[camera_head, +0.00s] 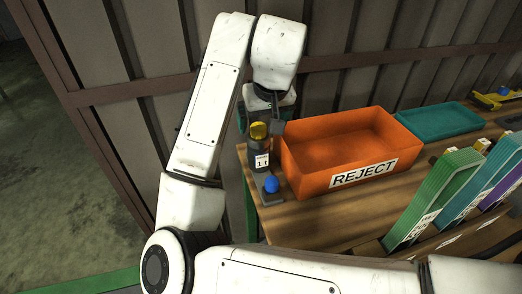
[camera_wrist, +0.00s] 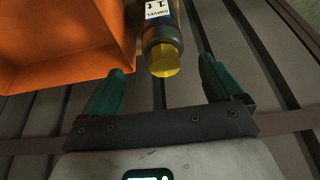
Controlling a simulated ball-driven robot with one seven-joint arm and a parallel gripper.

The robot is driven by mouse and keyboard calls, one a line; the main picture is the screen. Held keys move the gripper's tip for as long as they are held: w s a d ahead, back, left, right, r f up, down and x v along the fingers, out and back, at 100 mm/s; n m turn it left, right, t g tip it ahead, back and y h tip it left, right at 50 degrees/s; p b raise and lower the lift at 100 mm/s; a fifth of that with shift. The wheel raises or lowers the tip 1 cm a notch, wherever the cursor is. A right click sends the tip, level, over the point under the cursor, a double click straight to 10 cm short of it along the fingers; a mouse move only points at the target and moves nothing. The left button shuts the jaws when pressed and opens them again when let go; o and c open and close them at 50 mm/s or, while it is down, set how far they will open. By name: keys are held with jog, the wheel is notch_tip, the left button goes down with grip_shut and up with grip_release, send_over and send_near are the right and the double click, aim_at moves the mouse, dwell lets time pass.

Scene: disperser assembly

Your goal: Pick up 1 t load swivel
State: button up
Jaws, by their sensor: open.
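The 1 t load swivel (camera_head: 259,158) is a dark cylinder with a yellow top and a white "1 t" label. It stands upright at the table's left end, beside the orange bin, in the head view. In the wrist view the swivel (camera_wrist: 163,45) shows its yellow end and part of a label reading "SWIVEL 1t". My gripper (camera_wrist: 165,82) is open, its green fingers apart, with the yellow end between and just ahead of them. No contact shows. In the head view my gripper (camera_head: 262,110) is behind and above the swivel, partly hidden.
The orange REJECT bin (camera_head: 340,178) stands close right of the swivel; its wall (camera_wrist: 119,50) is near my left finger. A blue-knobbed grey part (camera_head: 271,186) lies in front. A teal tray (camera_head: 438,121) and coloured racks (camera_head: 440,196) are right. A corrugated wall is behind.

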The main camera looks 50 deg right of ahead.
aim_at(259, 127)
jog(key=shift+w+x, duration=0.2)
jog(key=shift+x, duration=1.55)
jog(key=shift+w+x, duration=0.25)
jog(key=shift+x, duration=1.5)
jog(key=shift+r, duration=0.15)
grip_shut()
jog(key=shift+r, duration=0.1)
